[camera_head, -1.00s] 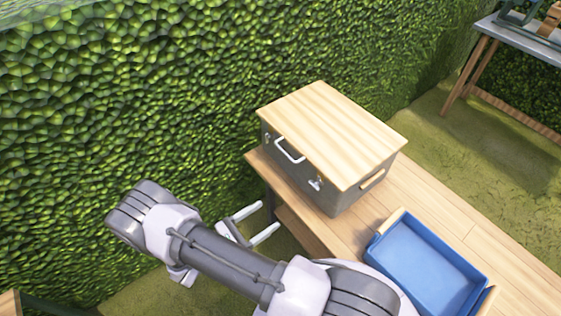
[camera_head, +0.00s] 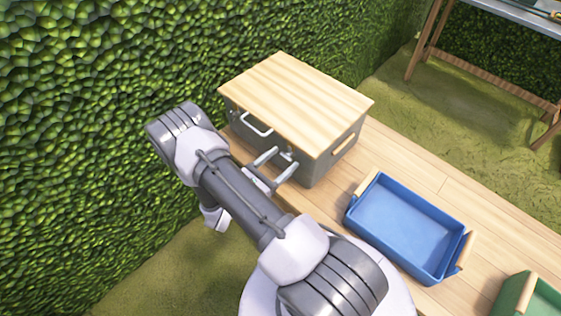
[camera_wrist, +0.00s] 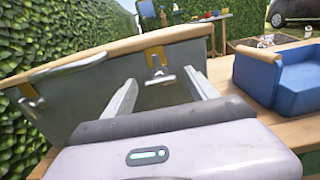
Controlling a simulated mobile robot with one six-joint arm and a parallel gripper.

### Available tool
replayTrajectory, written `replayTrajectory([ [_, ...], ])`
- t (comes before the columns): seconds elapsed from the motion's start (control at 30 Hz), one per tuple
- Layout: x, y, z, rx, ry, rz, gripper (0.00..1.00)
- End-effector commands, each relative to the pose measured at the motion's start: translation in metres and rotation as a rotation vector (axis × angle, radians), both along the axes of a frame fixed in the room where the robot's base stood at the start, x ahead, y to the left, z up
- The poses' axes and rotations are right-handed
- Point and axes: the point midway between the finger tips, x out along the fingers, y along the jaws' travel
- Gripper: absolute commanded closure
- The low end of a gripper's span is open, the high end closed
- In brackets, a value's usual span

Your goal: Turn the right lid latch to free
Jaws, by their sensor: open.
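A grey box (camera_head: 318,168) with a pale wooden lid (camera_head: 297,100) stands on the wooden table; the lid is down. In the wrist view the right lid latch (camera_wrist: 160,78) is a silver knob-like bar, lying roughly crosswise, below a brass plate (camera_wrist: 155,58) at the lid edge. My gripper (camera_wrist: 161,77) is open and empty, and its two fingers point at the box front. In that view the latch appears between the fingertips; I cannot tell whether they touch it. The left latch (camera_wrist: 30,97) shows at the left. In the head view my gripper (camera_head: 285,155) partly hides the right latch.
A white handle (camera_head: 256,125) sits on the box front, left of the right latch. A blue tray (camera_head: 362,222) with wooden grips stands on the table right of the box, and a green tray (camera_head: 510,298) beyond it. A hedge (camera_head: 90,130) borders the left.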

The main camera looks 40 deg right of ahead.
Motion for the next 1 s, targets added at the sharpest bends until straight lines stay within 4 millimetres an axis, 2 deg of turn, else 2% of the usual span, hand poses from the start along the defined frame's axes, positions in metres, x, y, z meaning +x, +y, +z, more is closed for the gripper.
replayTrajectory([
  [0.1,0.0001,0.0003,0.0002,0.0,0.0,0.0,0.35],
  [0.4,0.0001,0.0005,0.0,0.0,0.0,0.0,0.94],
  [0.73,0.0001,0.0006,0.0003,-0.004,0.054,0.0,0.95],
  [1.0,0.0011,0.0007,0.0009,-0.019,0.246,0.0,0.95],
])
